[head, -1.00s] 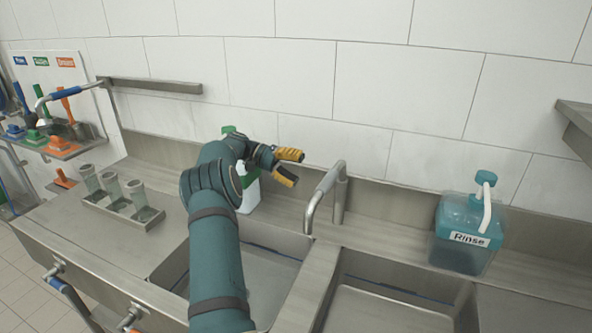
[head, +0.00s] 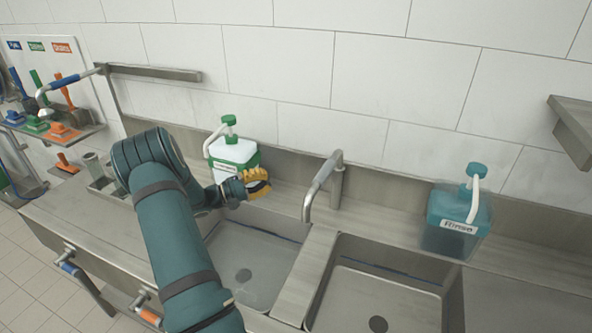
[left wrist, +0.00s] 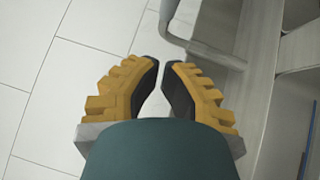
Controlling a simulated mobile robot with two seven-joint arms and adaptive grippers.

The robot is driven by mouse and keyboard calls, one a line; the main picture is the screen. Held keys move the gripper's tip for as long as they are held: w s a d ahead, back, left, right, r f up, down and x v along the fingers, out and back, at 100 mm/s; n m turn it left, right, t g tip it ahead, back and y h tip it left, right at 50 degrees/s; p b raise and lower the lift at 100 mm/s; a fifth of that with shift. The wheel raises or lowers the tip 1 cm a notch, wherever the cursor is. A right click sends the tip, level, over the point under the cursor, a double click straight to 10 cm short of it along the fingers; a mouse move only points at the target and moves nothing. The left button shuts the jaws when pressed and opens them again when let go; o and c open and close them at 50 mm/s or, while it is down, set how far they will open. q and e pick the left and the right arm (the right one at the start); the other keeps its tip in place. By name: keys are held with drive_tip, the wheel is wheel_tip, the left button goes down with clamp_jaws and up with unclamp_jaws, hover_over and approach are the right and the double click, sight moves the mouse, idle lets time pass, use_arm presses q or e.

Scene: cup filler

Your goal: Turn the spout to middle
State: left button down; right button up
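The grey metal spout (head: 322,185) rises at the back of the sink counter, right of centre in the head view. Its arm slants toward the front left, and its downturned tip is near the divider between the two basins. My left gripper (head: 262,184), with yellow ribbed fingers, is left of the spout and apart from it, in front of the green-and-white bottle. In the left wrist view its fingertips (left wrist: 160,62) nearly meet, with nothing between them. A grey bent bar, likely the spout (left wrist: 195,45), shows beyond them at upper right. My right gripper is not in view.
The left basin (head: 255,265) and right basin (head: 380,290) are empty. A green-and-white pump bottle (head: 235,152) stands behind my left gripper. A teal Rinse bottle (head: 458,222) stands at the right. A wall shelf (head: 575,130) juts in at the far right.

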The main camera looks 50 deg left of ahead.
use_arm(q)
drive_tip(key=d+p+x, duration=0.2)
drive_tip(key=x, duration=1)
drive_tip(key=shift+d+r, duration=0.25)
drive_tip(key=shift+d, duration=0.2)
drive_tip(key=shift+s+d, duration=0.1)
drive_tip(key=shift+w+d+r+b, duration=0.1)
drive_tip(key=shift+w+d+b, duration=0.1)
drive_tip(key=shift+d, duration=0.2)
drive_tip(key=shift+w+d+b, duration=0.1)
drive_tip(key=shift+d+b, duration=0.05)
drive_tip(key=shift+d, duration=0.2)
drive_tip(key=shift+a, duration=0.1)
